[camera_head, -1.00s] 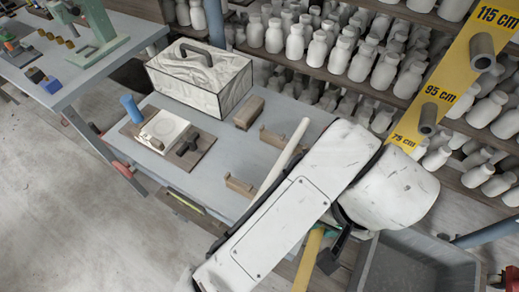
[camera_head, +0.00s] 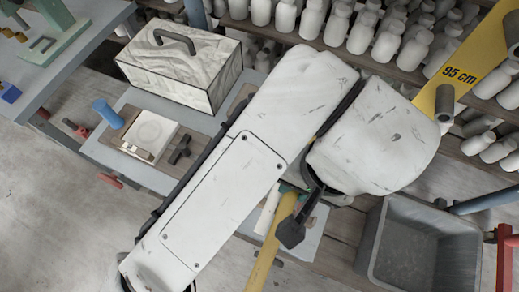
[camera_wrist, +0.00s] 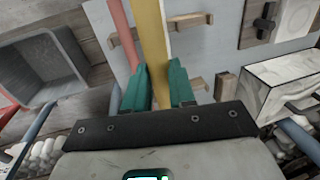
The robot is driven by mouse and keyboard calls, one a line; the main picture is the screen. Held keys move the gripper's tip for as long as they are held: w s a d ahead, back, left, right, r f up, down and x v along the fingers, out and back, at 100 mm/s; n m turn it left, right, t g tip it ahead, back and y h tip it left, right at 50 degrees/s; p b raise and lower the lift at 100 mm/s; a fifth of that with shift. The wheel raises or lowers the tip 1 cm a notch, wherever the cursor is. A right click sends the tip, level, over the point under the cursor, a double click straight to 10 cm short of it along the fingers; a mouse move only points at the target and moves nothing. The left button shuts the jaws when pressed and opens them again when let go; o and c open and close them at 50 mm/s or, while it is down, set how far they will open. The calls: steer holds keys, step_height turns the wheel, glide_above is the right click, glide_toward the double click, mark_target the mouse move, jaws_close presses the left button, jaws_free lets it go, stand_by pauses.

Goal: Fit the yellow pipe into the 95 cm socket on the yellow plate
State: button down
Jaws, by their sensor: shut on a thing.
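The yellow pipe (camera_head: 262,255) slants down out of the bottom of the head view below my arm. My gripper (camera_wrist: 158,88) is shut on it in the wrist view, where the pipe (camera_wrist: 150,35) runs up between the green fingers. In the head view my arm hides most of the gripper and the pipe's upper part. The yellow plate (camera_head: 424,98) stands at the upper right, marked 95 cm. The grey 95 cm socket (camera_head: 445,105) sticks out beside that mark, right of and above the gripper, well apart from the pipe.
A grey bin (camera_head: 378,240) stands at the lower right. Shelves of white bottles (camera_head: 350,40) line the back. On the bench are a marbled box (camera_head: 180,75), a wooden board (camera_head: 120,150) with a white slab, and a blue cylinder (camera_head: 107,113). A reddish bar (camera_wrist: 120,30) runs beside the pipe.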

steer(key=w+a+f, duration=0.2)
steer(key=w+f, duration=0.2)
steer(key=w+a+f+p, duration=0.1)
steer(key=w+a+f, duration=0.1)
steer(key=w+f, duration=0.2)
steer(key=w+a+f, duration=0.2)
steer(key=w+f, duration=0.2)
steer(key=shift+w, duration=0.35)
steer(key=shift+f, duration=0.3)
steer(key=shift+f, duration=0.15)
steer(key=shift+f, duration=0.1)
steer(key=c, duration=0.9)
jaws_free()
steer(key=shift+c, duration=0.2)
steer(key=shift+f+b, duration=0.1)
steer(key=shift+b, duration=0.25)
step_height(320, 180, up, 11)
steer(key=d, duration=0.2)
